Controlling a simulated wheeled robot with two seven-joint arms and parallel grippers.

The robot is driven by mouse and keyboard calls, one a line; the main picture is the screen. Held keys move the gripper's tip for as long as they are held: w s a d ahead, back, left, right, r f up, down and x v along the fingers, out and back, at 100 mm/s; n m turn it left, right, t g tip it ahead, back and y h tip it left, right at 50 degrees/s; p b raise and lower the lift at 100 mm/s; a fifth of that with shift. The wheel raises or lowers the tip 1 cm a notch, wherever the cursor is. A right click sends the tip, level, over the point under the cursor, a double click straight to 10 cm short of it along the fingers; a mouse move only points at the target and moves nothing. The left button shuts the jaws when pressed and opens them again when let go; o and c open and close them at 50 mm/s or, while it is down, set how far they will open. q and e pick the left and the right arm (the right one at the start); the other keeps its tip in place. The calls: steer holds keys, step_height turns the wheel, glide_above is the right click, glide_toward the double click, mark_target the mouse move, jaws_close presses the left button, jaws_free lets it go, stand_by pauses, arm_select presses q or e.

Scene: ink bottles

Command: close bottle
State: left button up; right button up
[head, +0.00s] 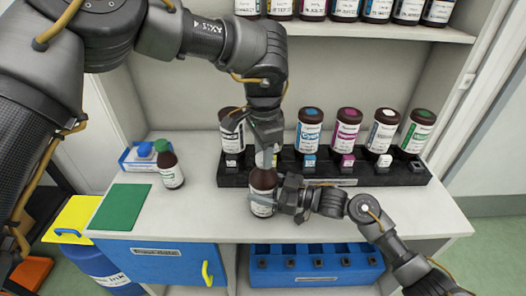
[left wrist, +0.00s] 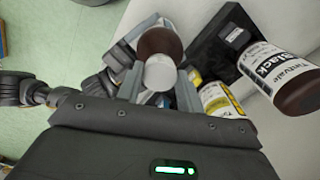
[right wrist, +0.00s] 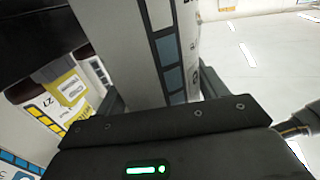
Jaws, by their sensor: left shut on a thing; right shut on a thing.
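A brown bottle with a white label (head: 262,208) is held over the front of the counter, upright. My right gripper (head: 282,196) is shut on its side; the label (right wrist: 150,45) fills the space between the fingers in the right wrist view. My left gripper (head: 266,148) is directly above the bottle, shut on a white cap (left wrist: 160,73). In the left wrist view the cap overlaps the brown bottle top (left wrist: 160,42). The bottle's mouth is hidden, so I cannot tell whether the cap touches or sits on it.
A black rack (head: 345,176) behind holds several large ink bottles, including a black-label one (head: 232,135). A green-capped bottle (head: 170,170), a blue tray (head: 130,161) and a green mat (head: 120,207) are at left. A shelf of bottles (head: 365,28) is above. The counter's right end is clear.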

arm_select(q)
steer(key=m, duration=0.3)
steer(key=shift+m, duration=0.3)
steer(key=shift+c, duration=0.4)
steer(key=m, duration=0.4)
steer(key=shift+m, duration=0.4)
steer(key=m, duration=0.4)
steer(key=shift+m, duration=0.3)
steer(key=m, duration=1.5)
steer(key=shift+d, duration=0.1)
steer(key=m, duration=0.5)
steer(key=shift+m, duration=0.3)
steer(key=m, duration=0.3)
steer(key=shift+m, duration=0.4)
steer(key=o, duration=1.2)
steer(key=shift+f, duration=0.1)
steer(key=shift+c, duration=0.2)
